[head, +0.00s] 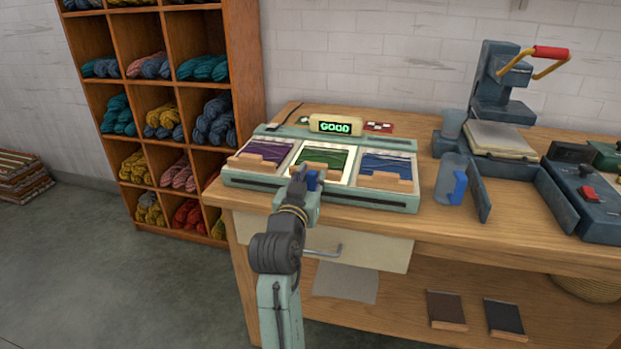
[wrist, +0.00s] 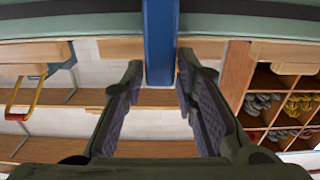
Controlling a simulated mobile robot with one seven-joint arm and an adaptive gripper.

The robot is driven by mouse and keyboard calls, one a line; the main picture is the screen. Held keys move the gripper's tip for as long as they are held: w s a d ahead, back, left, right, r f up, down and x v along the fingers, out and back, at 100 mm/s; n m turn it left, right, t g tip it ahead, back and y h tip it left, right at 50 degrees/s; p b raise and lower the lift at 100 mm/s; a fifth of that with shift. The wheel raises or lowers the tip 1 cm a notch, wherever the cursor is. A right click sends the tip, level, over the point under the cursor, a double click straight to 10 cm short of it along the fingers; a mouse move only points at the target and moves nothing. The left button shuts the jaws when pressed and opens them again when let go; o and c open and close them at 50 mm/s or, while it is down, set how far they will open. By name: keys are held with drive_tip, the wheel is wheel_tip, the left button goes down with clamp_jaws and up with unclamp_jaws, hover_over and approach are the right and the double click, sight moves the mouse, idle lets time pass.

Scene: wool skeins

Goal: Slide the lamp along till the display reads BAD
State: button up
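The display (head: 335,128) at the back of a pale green box (head: 236,180) reads GOOD in green letters. The box has three windows with purple, green and blue yarn. A bright white frame of light surrounds the middle window (head: 322,160); I cannot make out a separate lamp body. My gripper (head: 309,182) is at the box's front, before the middle window, at a blue upright handle (head: 313,181). In the wrist view the blue handle (wrist: 160,45) stands between my two fingertips (wrist: 160,72), very close to both. Whether they press on it is unclear.
A red card (head: 379,127) lies behind the box. A shelf of wool skeins (head: 160,110) stands left of the wooden bench (head: 500,235).

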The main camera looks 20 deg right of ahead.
clamp_jaws()
idle(0.5)
drive_tip(key=w+a+b, duration=0.1)
drive_tip(key=w+a, duration=0.2)
drive_tip(key=a, duration=0.1)
drive_tip(key=w+a, duration=0.3)
drive_tip(key=a, duration=0.2)
drive_tip(key=w+a+b, duration=0.1)
drive_tip(key=w+a, duration=0.2)
drive_tip(key=a, duration=0.2)
drive_tip(key=shift+w+b, duration=0.2)
drive_tip(key=shift+b, duration=0.1)
drive_tip(key=shift+o, duration=1.7)
unclamp_jaws()
drive_tip(key=shift+w+a, duration=0.1)
drive_tip(key=shift+a, duration=0.05)
drive_tip(key=shift+o, duration=0.4)
